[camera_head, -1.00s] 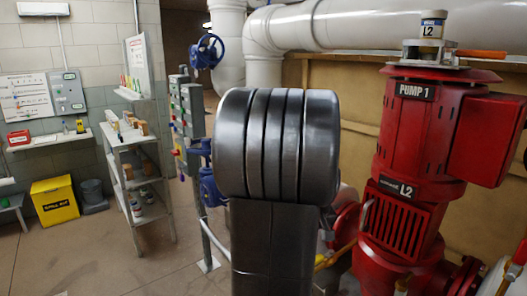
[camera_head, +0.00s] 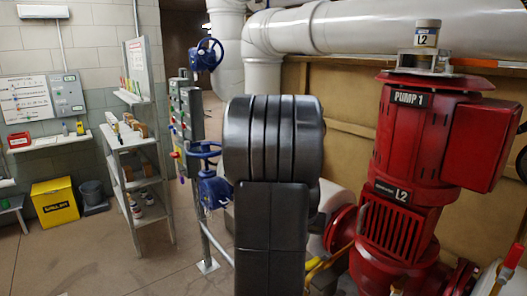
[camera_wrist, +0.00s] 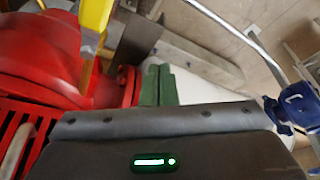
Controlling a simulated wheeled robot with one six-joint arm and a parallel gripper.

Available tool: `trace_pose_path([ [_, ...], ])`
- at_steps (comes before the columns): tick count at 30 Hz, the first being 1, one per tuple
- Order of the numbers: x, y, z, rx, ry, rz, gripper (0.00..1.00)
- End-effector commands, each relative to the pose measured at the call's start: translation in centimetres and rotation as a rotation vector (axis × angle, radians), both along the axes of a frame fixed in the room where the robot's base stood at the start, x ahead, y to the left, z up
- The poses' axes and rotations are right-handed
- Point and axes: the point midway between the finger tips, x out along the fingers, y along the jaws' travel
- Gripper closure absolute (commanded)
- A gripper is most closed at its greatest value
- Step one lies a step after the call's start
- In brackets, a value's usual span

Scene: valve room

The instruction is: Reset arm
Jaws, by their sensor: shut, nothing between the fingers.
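My gripper (camera_wrist: 159,72) shows in the wrist view as two green fingers side by side, shut and empty. The fingers are beside the red pump body (camera_wrist: 40,48) and a yellow bar (camera_wrist: 95,14) in that view. In the head view my dark grey arm link stands upright in the middle and the gripper cannot be seen. The red pump labelled PUMP 1 and L2 (camera_head: 412,135) stands to the right of my arm. A small canister marked L2 (camera_head: 427,33) sits on a metal stand on its top.
Blue handwheels (camera_head: 206,54) stand on valves left of my arm. A grey shelf rack (camera_head: 140,170) holds bottles and boxes. A yellow bin (camera_head: 55,201) and a grey bucket (camera_head: 93,195) stand by the wall. White pipes (camera_head: 380,28) run overhead. The floor (camera_head: 105,255) at left is clear.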

Motion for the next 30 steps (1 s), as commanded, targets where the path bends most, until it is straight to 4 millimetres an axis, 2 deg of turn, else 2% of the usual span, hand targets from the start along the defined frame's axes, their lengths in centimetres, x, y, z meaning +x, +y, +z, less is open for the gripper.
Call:
trace_pose_path([
  [15, 1.5, -1.2, -0.1, 0.0, 0.002, -0.256, 1.0],
  [30, 1.6, -1.3, 0.0, 0.0, 0.002, -0.274, 1.0],
])
